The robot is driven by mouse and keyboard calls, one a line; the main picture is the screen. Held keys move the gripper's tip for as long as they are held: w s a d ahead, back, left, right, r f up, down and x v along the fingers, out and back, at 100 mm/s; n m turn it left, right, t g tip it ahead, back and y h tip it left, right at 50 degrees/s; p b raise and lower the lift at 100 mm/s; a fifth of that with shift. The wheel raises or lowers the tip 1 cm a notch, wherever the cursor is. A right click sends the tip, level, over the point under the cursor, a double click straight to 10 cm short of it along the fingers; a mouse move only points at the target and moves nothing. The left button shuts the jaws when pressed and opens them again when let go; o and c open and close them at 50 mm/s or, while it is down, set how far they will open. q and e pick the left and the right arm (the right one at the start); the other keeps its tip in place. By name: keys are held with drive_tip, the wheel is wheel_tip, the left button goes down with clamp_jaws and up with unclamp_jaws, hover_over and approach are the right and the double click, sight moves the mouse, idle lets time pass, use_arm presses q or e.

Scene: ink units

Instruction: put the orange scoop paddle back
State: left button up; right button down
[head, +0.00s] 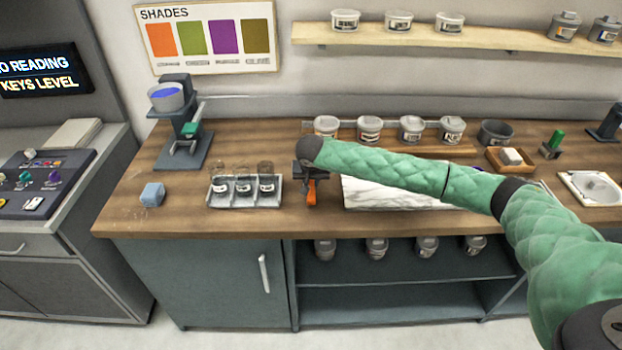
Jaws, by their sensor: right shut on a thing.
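The orange scoop paddle (312,192) hangs upright below my right gripper (310,177), which is shut on it. The gripper is above the wooden counter, between the tray of jars and the white marble slab. The top of the paddle is hidden by the gripper. I cannot tell whether the paddle's lower end touches the counter. My right arm reaches in from the right and covers part of the slab and counter behind it. My left gripper is not in the picture.
A tray (245,205) with three small jars stands left of the gripper. The marble slab (390,200) lies right of it. Lidded tubs (370,128) stand along the back. A blue block (152,194) and a mixer stand (183,150) are farther left. The front counter strip is clear.

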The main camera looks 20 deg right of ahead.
drive_tip(key=shift+f, duration=0.1)
drive_tip(key=c, duration=1.3)
unclamp_jaws()
drive_tip(key=shift+o, duration=0.2)
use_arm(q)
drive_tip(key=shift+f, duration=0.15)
use_arm(e)
drive_tip(key=shift+s, duration=0.1)
drive_tip(key=shift+s+r+b, duration=0.1)
drive_tip(key=shift+r+b, duration=0.2)
drive_tip(key=shift+r, duration=0.1)
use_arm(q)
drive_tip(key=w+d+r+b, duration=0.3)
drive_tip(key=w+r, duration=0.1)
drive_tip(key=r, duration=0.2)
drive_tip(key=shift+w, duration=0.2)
use_arm(e)
drive_tip(key=v, duration=1.1)
drive_tip(key=shift+s+r, duration=0.1)
